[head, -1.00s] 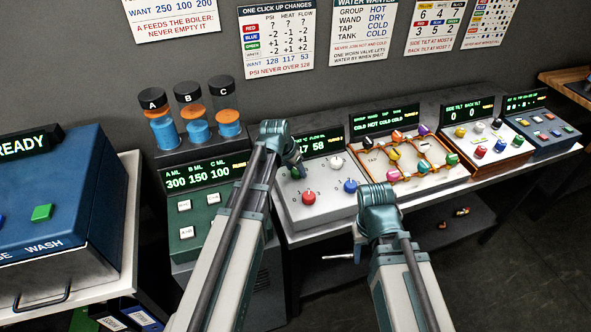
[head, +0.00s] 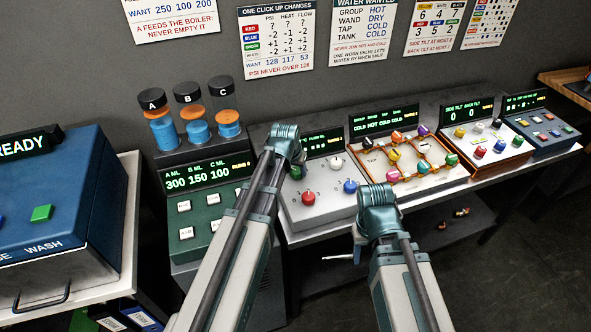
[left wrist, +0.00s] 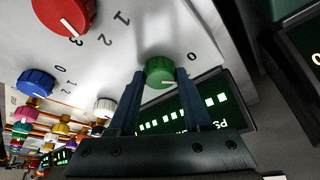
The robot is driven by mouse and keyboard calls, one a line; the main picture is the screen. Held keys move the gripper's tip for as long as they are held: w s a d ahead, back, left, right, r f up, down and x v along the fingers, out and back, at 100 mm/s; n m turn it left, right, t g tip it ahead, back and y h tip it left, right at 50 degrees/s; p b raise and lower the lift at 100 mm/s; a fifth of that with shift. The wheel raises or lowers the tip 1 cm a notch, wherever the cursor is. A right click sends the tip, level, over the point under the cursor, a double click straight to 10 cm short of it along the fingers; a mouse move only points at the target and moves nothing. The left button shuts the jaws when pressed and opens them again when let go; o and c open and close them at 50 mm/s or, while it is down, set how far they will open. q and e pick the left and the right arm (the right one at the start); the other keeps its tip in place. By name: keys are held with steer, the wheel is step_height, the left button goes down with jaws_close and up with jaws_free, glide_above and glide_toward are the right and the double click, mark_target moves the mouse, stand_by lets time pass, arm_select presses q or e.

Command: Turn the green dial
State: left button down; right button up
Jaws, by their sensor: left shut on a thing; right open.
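The green dial (left wrist: 160,71) is on the light grey panel (left wrist: 195,40), between the two fingers of my left gripper (left wrist: 158,80) in the left wrist view. The fingers are shut on its sides. The dial's white mark points toward the lower right, near a printed 0. In the head view my left wrist hides much of this gripper, and the green dial (head: 296,173) shows only partly beside it. My right gripper (head: 338,257) is open and empty in front of the table edge, low and away from the dial.
On the same panel are a red dial (head: 308,198), a blue dial (head: 350,186) and a white dial (head: 336,163). Its display (head: 322,145) shows blocks. A valve panel (head: 408,180) is to the right, a green button panel (head: 195,230) to the left.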

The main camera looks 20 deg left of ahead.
arm_select(q)
steer(key=n+y, duration=0.1)
steer(key=n, duration=0.3)
steer(key=shift+d+n+y, duration=0.15)
steer(key=shift+n+y, duration=0.25)
steer(key=shift+n+g, duration=0.3)
steer(key=shift+c, duration=1.7)
jaws_free()
steer(key=p+v, duration=1.2)
steer(key=v, duration=0.1)
steer(key=shift+s+d+r+p, duration=0.2)
steer(key=shift+r+p, duration=0.15)
steer(key=shift+p, duration=0.05)
